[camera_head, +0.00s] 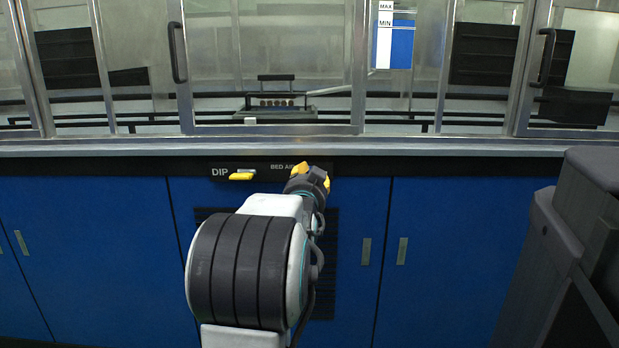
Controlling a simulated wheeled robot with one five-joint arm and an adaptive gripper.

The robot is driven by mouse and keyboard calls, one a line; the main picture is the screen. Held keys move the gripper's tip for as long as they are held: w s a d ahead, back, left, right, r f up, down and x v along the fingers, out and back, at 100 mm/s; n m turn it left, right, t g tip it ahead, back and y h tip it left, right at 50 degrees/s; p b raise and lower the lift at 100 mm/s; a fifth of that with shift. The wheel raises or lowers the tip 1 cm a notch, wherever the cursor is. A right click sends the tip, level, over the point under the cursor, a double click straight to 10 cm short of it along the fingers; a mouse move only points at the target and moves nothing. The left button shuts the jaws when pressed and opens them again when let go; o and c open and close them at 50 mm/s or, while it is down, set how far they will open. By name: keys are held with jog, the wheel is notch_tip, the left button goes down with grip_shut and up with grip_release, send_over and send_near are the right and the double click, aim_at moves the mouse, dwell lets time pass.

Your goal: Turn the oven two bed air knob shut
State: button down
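The "BED AIR" label (283,167) shows on the dark strip under the counter edge, its right end covered by my gripper. My gripper (309,178) is at the strip just right of and below this label, seen from behind. It is dark with yellow parts at its upper left and right. The bed air knob itself is not clearly visible; my gripper covers the spot beside the label. I cannot tell whether the gripper touches or grasps it, or how the knob is turned. No "oven two" marking is readable.
A yellow DIP handle (242,176) sticks out close to the left of my gripper. Blue cabinet doors (446,238) lie below the strip. Above is a metal counter ledge (420,149) with framed glass doors. A dark grey body (570,250) stands at the right.

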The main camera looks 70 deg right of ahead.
jog(key=shift+w+n+h, duration=0.1)
jog(key=shift+n+h, duration=0.2)
jog(key=shift+n, duration=2.5)
jog(key=c, duration=0.9)
grip_release()
jog(key=shift+w, duration=0.1)
jog(key=shift+v, duration=6)
jog(key=shift+o, duration=0.2)
